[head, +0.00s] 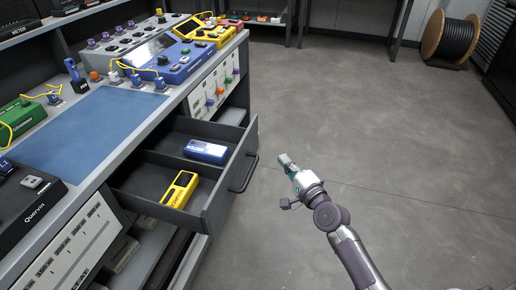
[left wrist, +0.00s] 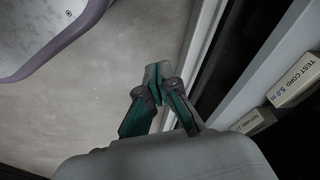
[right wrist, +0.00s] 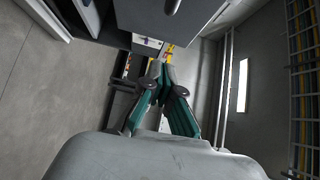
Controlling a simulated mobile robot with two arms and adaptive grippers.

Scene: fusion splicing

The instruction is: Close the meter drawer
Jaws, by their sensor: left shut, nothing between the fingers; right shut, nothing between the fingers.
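The meter drawer (head: 232,190) is pulled out from under the workbench in the head view, with a dark bar handle (head: 246,174) on its front. A blue meter (head: 206,151) lies in its far compartment and a yellow meter (head: 180,188) in its near one. My right gripper (head: 286,161) is shut and empty, out in front of the drawer and apart from the handle. It also shows shut in the right wrist view (right wrist: 163,74), below a dark panel with a handle. My left gripper (left wrist: 158,72) is shut and empty in the left wrist view, beside shelving; it is outside the head view.
The bench holds a blue mat (head: 85,125), a blue device (head: 180,62) and a black Quorum unit (head: 27,205). Boxes labelled test cord (left wrist: 296,80) lie on a shelf. A cable spool (head: 448,38) stands far back. The floor right of the drawer is clear.

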